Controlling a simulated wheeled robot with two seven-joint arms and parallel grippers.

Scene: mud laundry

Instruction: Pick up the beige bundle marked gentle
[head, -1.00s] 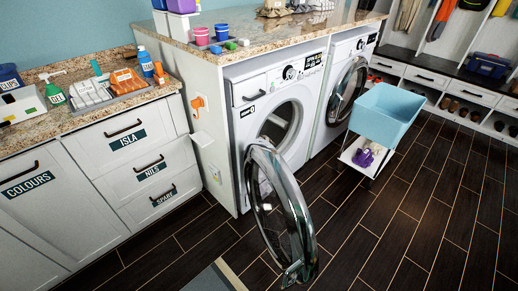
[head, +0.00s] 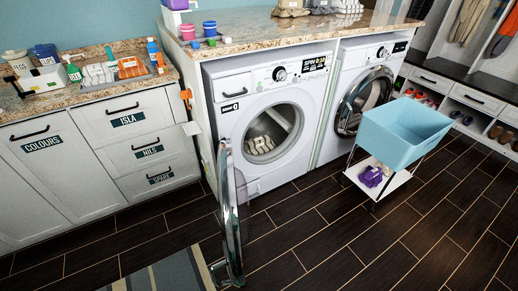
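No bundle has a readable "gentle" marking at this size. Beige bundles (head: 291,8) sit at the back of the granite top above the washers, cut off by the top edge of the picture. Pale, whitish-beige pieces (head: 261,144) lie inside the drum of the left washer (head: 220,120). Its round door (head: 231,215) stands wide open toward me. A whitish bundle (head: 98,74) and an orange-and-grey bundle (head: 131,67) lie on the left counter. Neither of my grippers shows in the head view.
A blue basket cart (head: 404,135) with a purple item (head: 372,176) on its lower shelf stands before the right washer (head: 378,52). A striped mat (head: 165,274) lies at the front. Cups (head: 209,29) stand on the granite top (head: 240,25). The dark floor at right is clear.

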